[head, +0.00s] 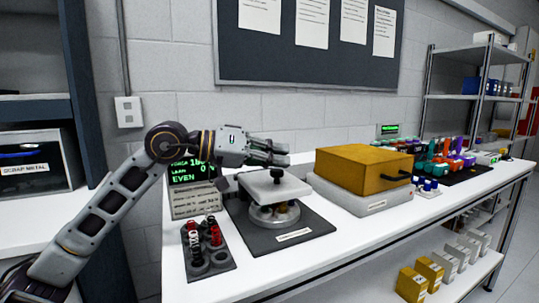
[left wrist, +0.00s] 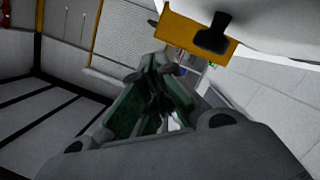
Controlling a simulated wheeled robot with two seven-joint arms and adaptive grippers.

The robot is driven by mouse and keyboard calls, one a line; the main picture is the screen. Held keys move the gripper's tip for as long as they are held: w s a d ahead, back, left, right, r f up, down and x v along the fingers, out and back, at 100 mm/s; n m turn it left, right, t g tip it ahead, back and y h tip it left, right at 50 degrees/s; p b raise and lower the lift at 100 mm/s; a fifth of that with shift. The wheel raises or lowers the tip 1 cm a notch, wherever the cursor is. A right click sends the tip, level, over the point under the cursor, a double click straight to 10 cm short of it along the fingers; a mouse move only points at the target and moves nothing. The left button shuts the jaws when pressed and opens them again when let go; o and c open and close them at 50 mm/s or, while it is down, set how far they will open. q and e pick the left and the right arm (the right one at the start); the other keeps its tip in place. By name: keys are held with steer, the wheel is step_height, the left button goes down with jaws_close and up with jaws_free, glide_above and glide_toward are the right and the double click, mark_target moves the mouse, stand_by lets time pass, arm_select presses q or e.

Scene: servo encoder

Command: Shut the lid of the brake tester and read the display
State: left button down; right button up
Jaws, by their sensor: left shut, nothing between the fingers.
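A yellow box-shaped cover (head: 365,163) with a black handle on its right side sits down on a pale grey base (head: 365,202), apparently the brake tester with its lid. No gap shows between them from here; the base's label is too small to read. A small green-lit display (head: 388,131) stands behind it, its text unreadable. My left gripper (head: 284,153) is shut and empty, left of the yellow cover and above a pale plate. Its dark green fingers (left wrist: 155,95) show together in the left wrist view, with part of the yellow cover (left wrist: 180,32) beyond. My right gripper is not in view.
The pale plate (head: 258,189) with a black knob (head: 276,176) stands over a round base on a dark mat. A text display (head: 192,203) reading "EVEN" and a tray of springs (head: 209,262) are left of it. Coloured parts (head: 445,150) crowd the bench's far right.

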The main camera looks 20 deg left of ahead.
arm_select(q)
steer(key=shift+a, duration=0.1)
steer(key=v, duration=1.1)
steer(key=shift+s+a, duration=0.25)
steer(key=shift+s, duration=0.05)
stand_by(0.8)
steer(key=shift+r, duration=0.15)
stand_by(1.2)
